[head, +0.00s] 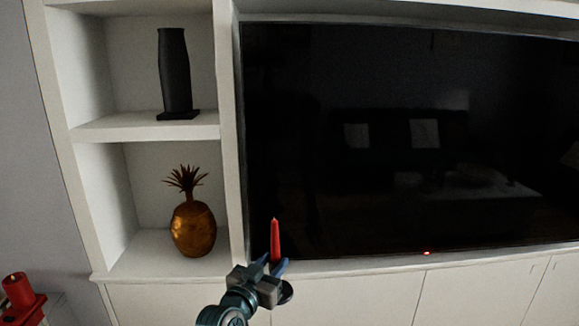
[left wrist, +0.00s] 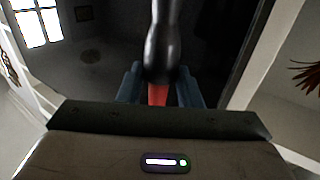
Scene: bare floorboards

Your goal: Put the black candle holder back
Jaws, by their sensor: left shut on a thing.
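My left gripper (head: 271,265) is in front of the white cabinet, near the lower left corner of the television. It is shut on the black candle holder, whose dark round part (head: 288,292) shows just below the fingers. A red candle (head: 275,240) stands upright above the fingers. In the left wrist view the glossy black holder (left wrist: 162,45) shows beyond the blue fingers, with the red candle (left wrist: 157,95) between them. The fingers hide part of the holder and candle. My right gripper is in neither view.
White shelves (head: 150,131) at the left hold a black vase (head: 175,70) above and a golden pineapple (head: 193,228) below. A large dark television (head: 400,130) fills the right. A red object (head: 20,295) stands at the lower left. The cabinet ledge (head: 350,265) under the television looks clear.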

